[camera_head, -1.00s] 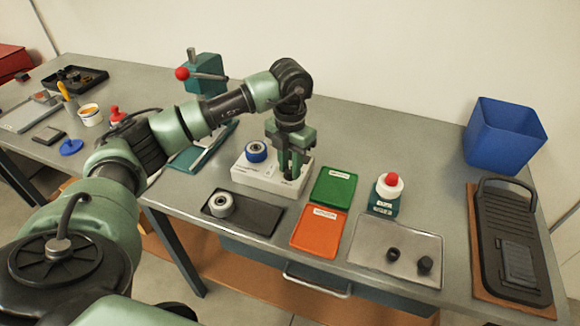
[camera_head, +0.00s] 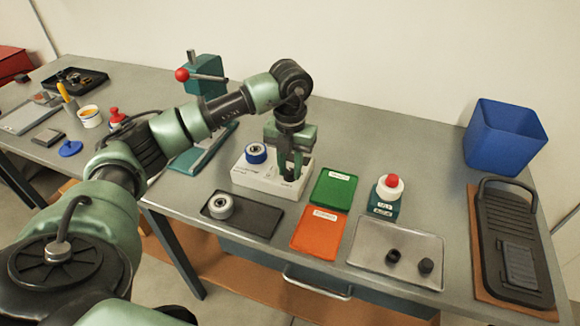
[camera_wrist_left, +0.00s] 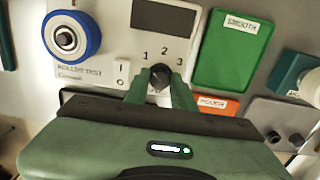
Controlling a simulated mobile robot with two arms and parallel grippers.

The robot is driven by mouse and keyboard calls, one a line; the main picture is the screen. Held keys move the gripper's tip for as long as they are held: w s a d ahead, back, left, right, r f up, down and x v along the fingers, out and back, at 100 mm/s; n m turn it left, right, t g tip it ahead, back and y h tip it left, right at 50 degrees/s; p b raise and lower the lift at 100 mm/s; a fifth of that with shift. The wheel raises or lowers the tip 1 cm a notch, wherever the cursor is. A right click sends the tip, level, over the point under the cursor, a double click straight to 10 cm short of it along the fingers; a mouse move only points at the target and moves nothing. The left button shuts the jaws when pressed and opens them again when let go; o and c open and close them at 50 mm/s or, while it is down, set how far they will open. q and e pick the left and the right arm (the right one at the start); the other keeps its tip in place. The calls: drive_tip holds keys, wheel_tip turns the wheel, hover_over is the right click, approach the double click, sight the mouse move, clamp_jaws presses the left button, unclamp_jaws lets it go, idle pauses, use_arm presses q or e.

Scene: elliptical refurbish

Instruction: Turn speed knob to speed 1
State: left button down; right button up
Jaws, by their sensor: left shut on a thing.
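The white roller test box (camera_head: 268,182) stands on the bench below my left gripper. In the left wrist view its panel (camera_wrist_left: 122,60) shows the numbers 1, 2 and 3 around a dark speed knob (camera_wrist_left: 159,77). My left gripper (camera_wrist_left: 159,88) points down at the box and is shut on the knob, with a finger on each side. It also shows in the head view (camera_head: 291,172), where the fingers partly hide the knob. The knob's pointer direction is hard to make out. A blue-rimmed roller (camera_wrist_left: 66,37) sits on the box beside a small switch (camera_wrist_left: 122,72). My right gripper is not in view.
A green tray (camera_head: 334,188) and an orange tray (camera_head: 320,232) lie right of the box. A dark mat (camera_head: 258,217) with a grey roller (camera_head: 220,206) lies in front. A red-topped bottle (camera_head: 386,195) stands farther right.

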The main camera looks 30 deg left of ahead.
sight(290, 171)
use_arm(q)
drive_tip(key=shift+w+r, duration=0.1)
drive_tip(key=shift+r, duration=0.05)
drive_tip(key=c, duration=1.2)
unclamp_jaws()
drive_tip(key=shift+o, duration=0.2)
wheel_tip(290, 171, up, 8)
drive_tip(key=shift+f+b, duration=0.15)
drive_tip(key=shift+b, duration=0.5)
